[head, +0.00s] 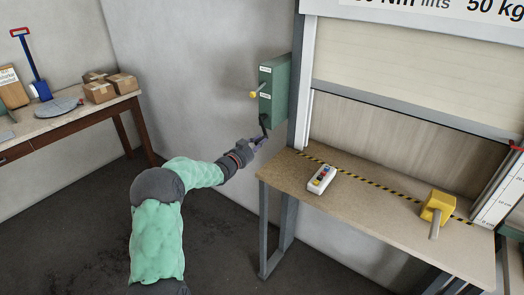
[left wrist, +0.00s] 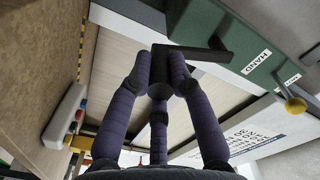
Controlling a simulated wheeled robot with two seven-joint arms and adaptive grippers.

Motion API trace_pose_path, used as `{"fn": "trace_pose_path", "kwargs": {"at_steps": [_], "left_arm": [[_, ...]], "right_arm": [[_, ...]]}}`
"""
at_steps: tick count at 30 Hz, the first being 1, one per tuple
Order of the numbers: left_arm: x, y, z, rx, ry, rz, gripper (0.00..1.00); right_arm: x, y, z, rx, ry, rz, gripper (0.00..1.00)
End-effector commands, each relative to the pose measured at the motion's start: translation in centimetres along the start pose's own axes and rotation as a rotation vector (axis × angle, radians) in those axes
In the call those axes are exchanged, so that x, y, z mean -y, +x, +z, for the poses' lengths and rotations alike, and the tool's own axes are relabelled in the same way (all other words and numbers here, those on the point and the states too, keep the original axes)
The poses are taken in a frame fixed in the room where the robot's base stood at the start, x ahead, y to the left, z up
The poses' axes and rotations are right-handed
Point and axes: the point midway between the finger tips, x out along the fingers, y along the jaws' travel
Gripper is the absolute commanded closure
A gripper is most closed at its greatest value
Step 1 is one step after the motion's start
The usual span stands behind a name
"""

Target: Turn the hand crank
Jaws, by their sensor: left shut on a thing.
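The green box (head: 275,88) is fixed to the wall left of the shutter frame. The black hand crank (head: 264,122) hangs from its lower part. My left gripper (head: 259,143) is at the crank's lower end. In the left wrist view the dark crank arm (left wrist: 205,53) runs from the green housing to between my purple-grey fingers. The left gripper (left wrist: 162,75) is shut on the crank's dark handle, partly hidden by the fingers. A lever with a yellow knob (head: 253,95) sticks out from the box; the knob (left wrist: 295,105) shows near a "HAND" label. The right gripper is not in view.
The cream shutter (head: 420,85) ends in a grey bottom bar above the workbench (head: 300,172). A control pendant (head: 321,179) with coloured buttons and a yellow block with a grey handle (head: 437,209) are on the bench. A side table (head: 60,125) with boxes stands at the left.

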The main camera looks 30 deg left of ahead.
Motion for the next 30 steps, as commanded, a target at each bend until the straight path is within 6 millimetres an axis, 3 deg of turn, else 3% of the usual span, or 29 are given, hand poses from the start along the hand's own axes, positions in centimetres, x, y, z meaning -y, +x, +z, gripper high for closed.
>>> {"fn": "trace_pose_path", "kwargs": {"at_steps": [3, 12, 30], "left_arm": [[0.3, 0.0, 1.0, 0.001, 0.102, -0.001, 1.00], [1.4, 0.0, 1.9, 0.003, 0.296, 0.000, 1.00], [2.1, 0.0, 2.2, 0.002, 0.401, 0.001, 1.00]], "right_arm": [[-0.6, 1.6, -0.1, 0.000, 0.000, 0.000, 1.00], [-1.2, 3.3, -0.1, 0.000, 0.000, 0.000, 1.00], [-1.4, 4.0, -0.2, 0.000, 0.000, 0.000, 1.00]]}}
